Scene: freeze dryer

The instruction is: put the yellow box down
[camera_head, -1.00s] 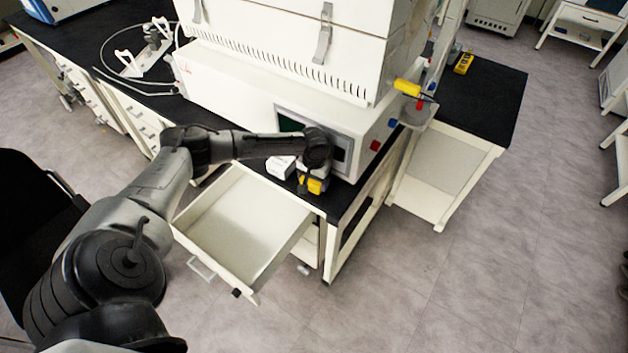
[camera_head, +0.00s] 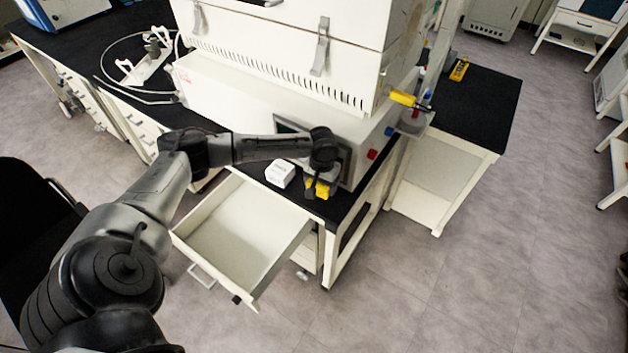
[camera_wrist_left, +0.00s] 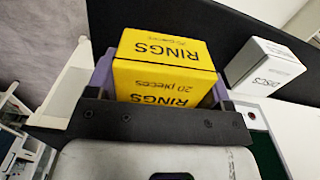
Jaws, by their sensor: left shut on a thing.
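The yellow box (camera_head: 322,188), printed "RINGS", is at the front edge of the black bench top, below the white machine. In the left wrist view the yellow box (camera_wrist_left: 165,68) sits between the two fingers. My left gripper (camera_head: 318,184) is shut on it. The gripper points down, and I cannot tell whether the box touches the bench top. My wrist hides part of the box in the head view. My right gripper is in neither view.
A white box (camera_head: 280,174) marked "DISCS" stands left of the yellow box; it also shows in the left wrist view (camera_wrist_left: 264,66). An open, empty drawer (camera_head: 238,232) juts out below the bench. The white machine (camera_head: 250,100) stands close behind. A black side bench (camera_head: 478,105) is at right.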

